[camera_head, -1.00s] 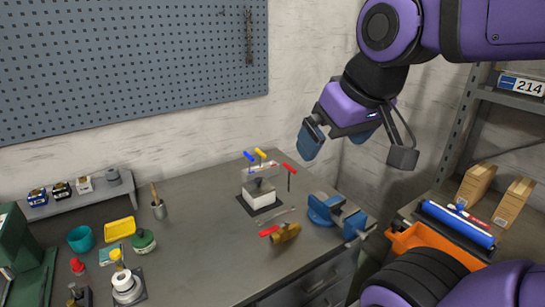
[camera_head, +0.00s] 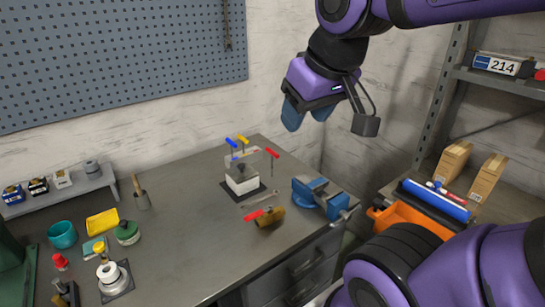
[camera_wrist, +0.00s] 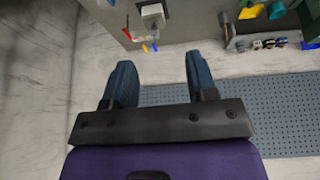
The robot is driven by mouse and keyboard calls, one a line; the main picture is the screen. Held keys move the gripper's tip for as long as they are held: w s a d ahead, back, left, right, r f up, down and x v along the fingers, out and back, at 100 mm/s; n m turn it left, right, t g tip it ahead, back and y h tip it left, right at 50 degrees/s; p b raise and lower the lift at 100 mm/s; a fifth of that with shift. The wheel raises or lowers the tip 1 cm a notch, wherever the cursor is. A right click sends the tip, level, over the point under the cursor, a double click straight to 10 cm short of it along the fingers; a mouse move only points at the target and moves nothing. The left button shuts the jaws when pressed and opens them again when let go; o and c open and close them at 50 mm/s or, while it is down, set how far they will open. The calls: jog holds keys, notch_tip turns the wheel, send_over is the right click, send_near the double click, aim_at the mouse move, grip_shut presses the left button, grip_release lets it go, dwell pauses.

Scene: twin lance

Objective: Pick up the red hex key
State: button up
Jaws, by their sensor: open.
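The red hex key (camera_head: 272,153) stands in a small holder (camera_head: 242,186) on the bench, its red handle at the top and its thin shaft pointing down. A blue-handled key (camera_head: 231,142) and a yellow-handled key (camera_head: 242,138) stand in the same holder, to its left. My gripper (camera_head: 307,112) is open and empty, in the air above and to the right of the holder, well apart from it. In the wrist view, the fingers (camera_wrist: 161,84) are spread with nothing between them. The small red handle (camera_wrist: 127,34) shows beyond them near the top.
A blue vise (camera_head: 320,196) sits at the bench's right edge. A pegboard (camera_head: 120,60) covers the wall behind. Shelving with boxes (camera_head: 455,160) stands at right.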

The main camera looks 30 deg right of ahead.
jog(key=w+d+f+g+h, duration=0.1)
jog(key=w+d+f, duration=0.15)
jog(key=w, duration=1.05)
jog(key=y, duration=0.4)
send_near(270, 150)
jog(key=x, duration=1.1)
jog(key=shift+w+d, duration=0.2)
jog(key=shift+d, duration=0.2)
grip_shut()
jog(key=shift+r, duration=0.1)
